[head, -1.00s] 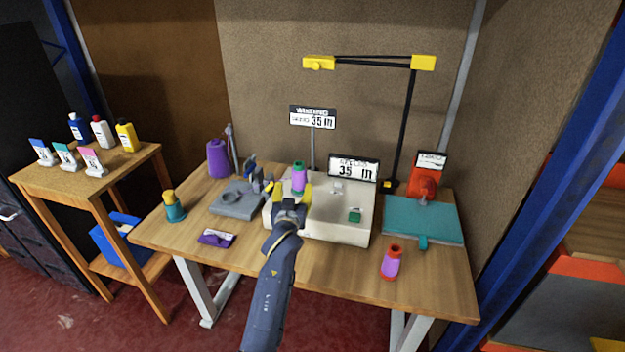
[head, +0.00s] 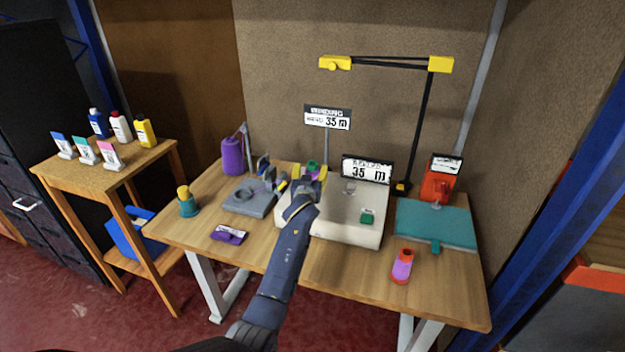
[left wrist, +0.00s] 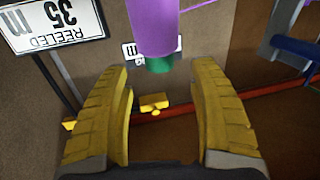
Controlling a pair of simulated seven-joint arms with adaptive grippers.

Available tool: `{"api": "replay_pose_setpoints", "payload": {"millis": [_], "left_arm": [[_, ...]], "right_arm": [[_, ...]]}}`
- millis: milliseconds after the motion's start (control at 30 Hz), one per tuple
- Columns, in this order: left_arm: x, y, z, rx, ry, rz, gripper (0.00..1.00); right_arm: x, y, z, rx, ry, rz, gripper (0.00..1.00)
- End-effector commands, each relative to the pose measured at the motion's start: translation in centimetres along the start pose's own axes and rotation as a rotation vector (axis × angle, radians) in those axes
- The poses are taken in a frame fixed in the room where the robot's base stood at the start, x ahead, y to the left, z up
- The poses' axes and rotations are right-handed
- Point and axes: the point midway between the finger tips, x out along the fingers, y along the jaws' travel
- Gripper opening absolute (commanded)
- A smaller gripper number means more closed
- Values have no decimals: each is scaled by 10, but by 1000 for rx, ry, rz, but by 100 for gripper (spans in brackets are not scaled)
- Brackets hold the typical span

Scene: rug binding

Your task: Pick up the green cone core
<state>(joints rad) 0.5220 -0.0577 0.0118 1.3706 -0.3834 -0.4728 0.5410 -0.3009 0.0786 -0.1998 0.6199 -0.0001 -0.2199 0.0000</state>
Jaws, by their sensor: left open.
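The green cone core carries purple yarn and stands on the cream winder box (head: 350,225). In the head view only its green and purple top (head: 313,165) shows between my yellow fingertips. In the left wrist view the purple yarn (left wrist: 154,25) comes in from the top edge, with the green end (left wrist: 160,64) below it. My left gripper (head: 309,176) is open at the cone, with a fingertip to each side. The left wrist view shows the open fingers (left wrist: 162,80) with a gap around the green end; I see no contact. My right gripper is not in view.
A second cone, orange-red with purple yarn (head: 402,266), stands at the table's front right. Two signs (head: 327,117) (head: 366,170) rise behind the winder. A teal pad (head: 440,228) lies right, a grey fixture (head: 248,197) left. The front table strip is mostly clear.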

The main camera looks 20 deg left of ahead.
Motion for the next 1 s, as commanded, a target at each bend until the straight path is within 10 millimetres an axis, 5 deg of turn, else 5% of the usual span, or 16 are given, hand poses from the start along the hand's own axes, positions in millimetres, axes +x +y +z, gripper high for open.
{"api": "replay_pose_setpoints", "payload": {"millis": [400,867,1000], "left_arm": [[41,0,1,0,0,-1,61],[49,0,0,0,1,0,61],[48,0,1,0,1,0,48]], "right_arm": [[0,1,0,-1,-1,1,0],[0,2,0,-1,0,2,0],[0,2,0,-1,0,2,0]]}}
